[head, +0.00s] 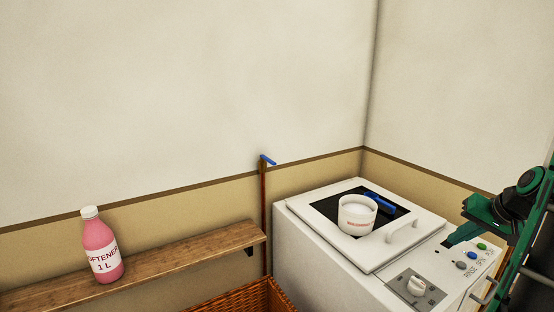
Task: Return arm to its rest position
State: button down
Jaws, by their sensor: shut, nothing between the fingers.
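My gripper (449,242) is at the right, over the control panel end of a white washing machine (300,245). It is green and dark, and its fingers are shut with nothing held. It points left and slightly down, close to the coloured buttons. I cannot tell whether it touches the panel. My green and black arm runs up and out of the right edge of the head view.
A white cup (357,215) and a blue object (379,201) sit on the machine's dark lid window. A lid handle (402,231) and a knob (418,286) stick up nearby. A pink softener bottle (101,245) stands on a wooden shelf (190,255). A wicker basket (245,300) is below.

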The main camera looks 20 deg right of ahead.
jog(key=s+a+n+g, duration=0.1)
jog(key=s+a+g, duration=0.2)
jog(key=s+a, duration=0.5)
jog(key=s+a+r+n+g, duration=0.1)
jog(key=s+a+g, duration=0.2)
jog(key=s+a, duration=0.5)
jog(key=a, duration=0.5)
jog(key=shift+a, duration=0.35)
